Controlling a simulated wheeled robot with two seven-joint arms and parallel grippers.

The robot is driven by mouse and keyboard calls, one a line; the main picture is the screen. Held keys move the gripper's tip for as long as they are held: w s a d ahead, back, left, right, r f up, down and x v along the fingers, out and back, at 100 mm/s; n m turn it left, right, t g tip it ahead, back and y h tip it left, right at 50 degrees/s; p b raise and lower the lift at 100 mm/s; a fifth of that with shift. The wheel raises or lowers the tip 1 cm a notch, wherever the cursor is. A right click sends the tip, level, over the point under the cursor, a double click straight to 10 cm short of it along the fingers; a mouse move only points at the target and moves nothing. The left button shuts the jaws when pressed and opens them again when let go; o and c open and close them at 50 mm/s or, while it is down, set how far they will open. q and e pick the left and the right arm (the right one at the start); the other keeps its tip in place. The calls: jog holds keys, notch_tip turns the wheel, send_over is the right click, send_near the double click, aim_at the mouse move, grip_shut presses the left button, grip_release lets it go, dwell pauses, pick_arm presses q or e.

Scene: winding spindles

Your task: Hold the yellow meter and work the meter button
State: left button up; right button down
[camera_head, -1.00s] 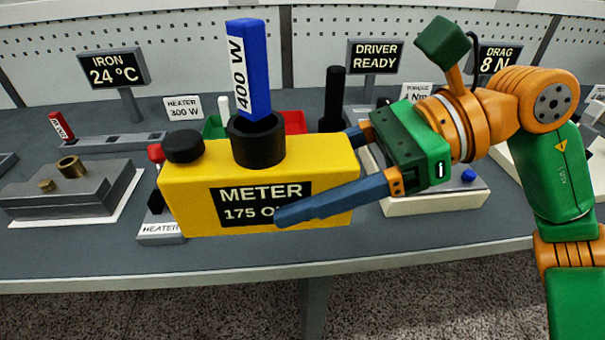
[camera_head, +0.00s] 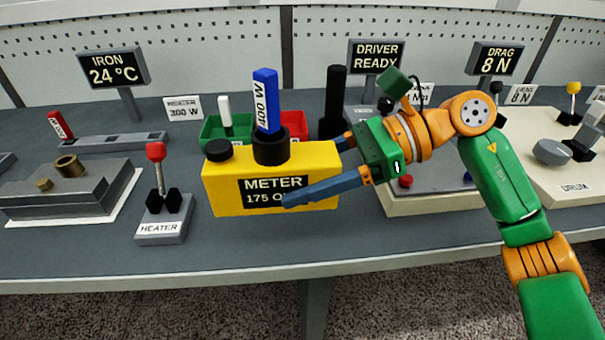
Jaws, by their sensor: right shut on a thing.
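The yellow meter (camera_head: 222,187) is a box with a black label reading METER and 175, the rest covered by a finger. My right gripper (camera_head: 315,165) is shut on the meter from its right side, one finger across the front face and the other behind. A round black button (camera_head: 217,150) sits on the meter's top left. A black socket (camera_head: 271,148) on its top holds an upright blue spindle marked 400 W (camera_head: 265,100). The meter appears held above the table near its front. My left gripper is not in view.
A heater switch with a red knob (camera_head: 156,152) stands just left of the meter. Green (camera_head: 213,130) and red (camera_head: 294,122) bins and a black post (camera_head: 335,92) are behind it. The iron block (camera_head: 70,190) is at left. The table front (camera_head: 250,250) is clear.

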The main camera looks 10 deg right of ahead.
jog(key=shift+w+d+f, duration=0.15)
jog(key=shift+w+f, duration=1.3)
jog(key=shift+w, duration=0.25)
jog(key=shift+w+d+f, duration=0.1)
jog(key=shift+w+f, duration=1.3)
jog(key=shift+w, duration=0.25)
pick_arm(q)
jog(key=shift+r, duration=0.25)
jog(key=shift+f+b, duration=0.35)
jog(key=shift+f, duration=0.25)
pick_arm(e)
jog(key=shift+f, duration=0.6)
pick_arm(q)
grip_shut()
